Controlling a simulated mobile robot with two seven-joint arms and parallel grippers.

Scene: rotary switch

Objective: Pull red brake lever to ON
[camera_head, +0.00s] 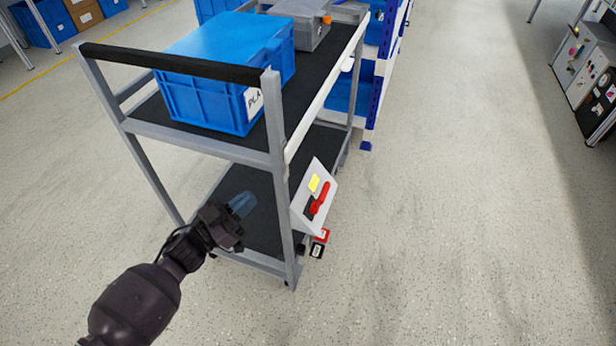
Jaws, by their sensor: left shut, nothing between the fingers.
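The red brake lever (320,198) is on a tilted white panel (327,220) at the near right corner of a grey cart (279,140). My left gripper (243,204) is shut and empty, to the left of the panel and apart from the lever. It shows in front of the cart's lower shelf. My right gripper is not in view.
A blue crate (205,100) and a grey box (303,32) stand on the cart's upper shelf. The cart's near corner post (283,215) stands between my left gripper and the panel. Blue racking (385,60) is behind. The floor (450,200) to the right is clear.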

